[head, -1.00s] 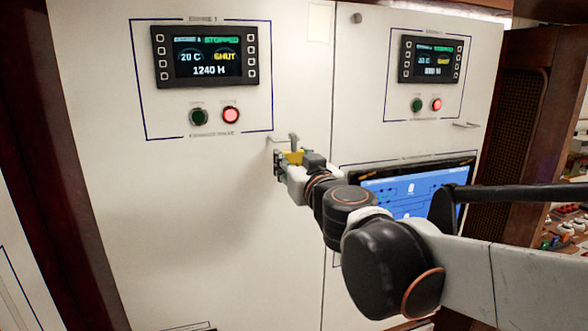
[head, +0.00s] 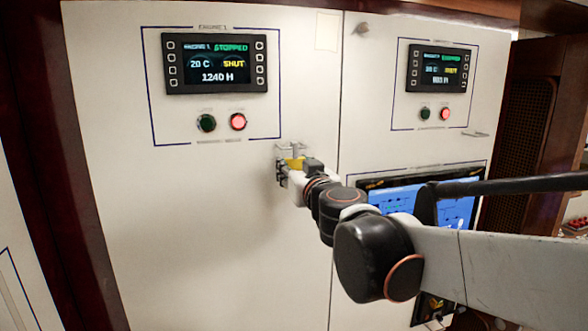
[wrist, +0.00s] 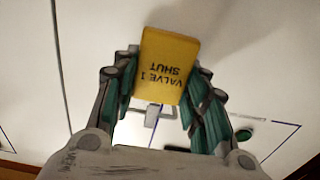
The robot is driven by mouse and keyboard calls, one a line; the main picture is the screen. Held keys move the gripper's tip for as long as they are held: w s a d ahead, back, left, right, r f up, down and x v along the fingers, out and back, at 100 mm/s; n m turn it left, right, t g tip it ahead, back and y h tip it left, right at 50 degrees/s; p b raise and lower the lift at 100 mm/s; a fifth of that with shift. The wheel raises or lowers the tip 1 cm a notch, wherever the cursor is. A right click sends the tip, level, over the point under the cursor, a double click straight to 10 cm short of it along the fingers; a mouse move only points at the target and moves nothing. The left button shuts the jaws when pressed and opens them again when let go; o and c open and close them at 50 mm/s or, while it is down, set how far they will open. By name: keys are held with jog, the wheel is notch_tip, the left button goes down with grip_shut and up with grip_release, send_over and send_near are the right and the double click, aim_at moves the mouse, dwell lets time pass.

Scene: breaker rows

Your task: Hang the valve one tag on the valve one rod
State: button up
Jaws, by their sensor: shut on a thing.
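The yellow valve one tag (wrist: 166,66) is between my gripper's fingers (wrist: 165,95) in the wrist view, and its lettering "VALVE 1 SHUT" appears upside down. My gripper (head: 290,168) is shut on the tag by its side edges. In the head view the tag (head: 295,163) is a small yellow patch at the gripper's end. A small grey metal piece, seemingly the valve one rod (head: 296,147), shows just above the tag below the left panel. It also shows in the wrist view (wrist: 153,114), at the tag's lower picture edge. I cannot tell whether tag and rod touch.
A second display (head: 436,68) and a blue screen (head: 425,201) are at right. The white door below the rod is clear.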

jog(key=o, duration=1.1)
jog(key=shift+o, duration=0.2)
